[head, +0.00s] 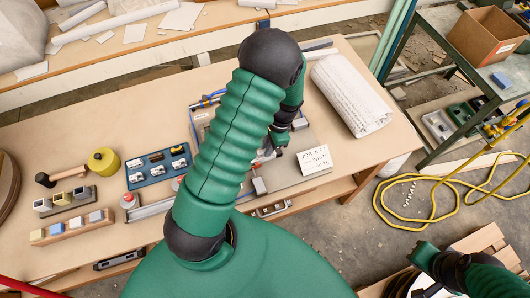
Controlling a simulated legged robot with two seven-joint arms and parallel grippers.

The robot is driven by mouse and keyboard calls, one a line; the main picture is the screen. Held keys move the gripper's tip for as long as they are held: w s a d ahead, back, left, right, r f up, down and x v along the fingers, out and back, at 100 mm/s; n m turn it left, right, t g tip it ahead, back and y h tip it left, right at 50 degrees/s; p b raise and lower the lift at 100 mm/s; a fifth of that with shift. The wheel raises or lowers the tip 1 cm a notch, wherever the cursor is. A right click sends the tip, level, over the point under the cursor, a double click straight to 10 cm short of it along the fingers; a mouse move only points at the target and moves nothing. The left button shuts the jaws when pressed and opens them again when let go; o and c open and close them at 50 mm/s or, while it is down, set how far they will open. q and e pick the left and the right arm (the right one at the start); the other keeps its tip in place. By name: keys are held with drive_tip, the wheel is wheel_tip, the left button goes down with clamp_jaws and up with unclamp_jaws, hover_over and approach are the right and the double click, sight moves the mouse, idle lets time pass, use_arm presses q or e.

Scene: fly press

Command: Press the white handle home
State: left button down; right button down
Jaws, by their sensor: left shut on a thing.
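My left arm rises through the middle of the head view and bends down to the bench. My left gripper (268,152) is low over the metal base plate (290,178) of the press. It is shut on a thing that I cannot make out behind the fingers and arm. I cannot pick out the white handle, and my forearm covers much of the press. Blue and metal parts of the press (207,101) show left of the arm.
A white card (315,160) lies right of the gripper. A rolled white sheet (350,94) lies farther right. A yellow cable (433,205) lies on the floor.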

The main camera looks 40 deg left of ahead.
use_arm(q)
drive_tip(key=shift+w+f, duration=0.15)
drive_tip(key=shift+f, duration=0.1)
idle(0.7)
drive_tip(key=c, duration=1.3)
unclamp_jaws()
drive_tip(key=o, duration=0.3)
drive_tip(key=p+v, duration=0.2)
drive_tip(key=s+p+v, duration=0.1)
drive_tip(key=p+v, duration=0.4)
drive_tip(key=v, duration=0.1)
drive_tip(key=shift+s+a+r+p, duration=0.2)
drive_tip(key=shift+s+a+p, duration=0.15)
drive_tip(key=shift+s+a, duration=0.1)
drive_tip(key=shift+f, duration=0.1)
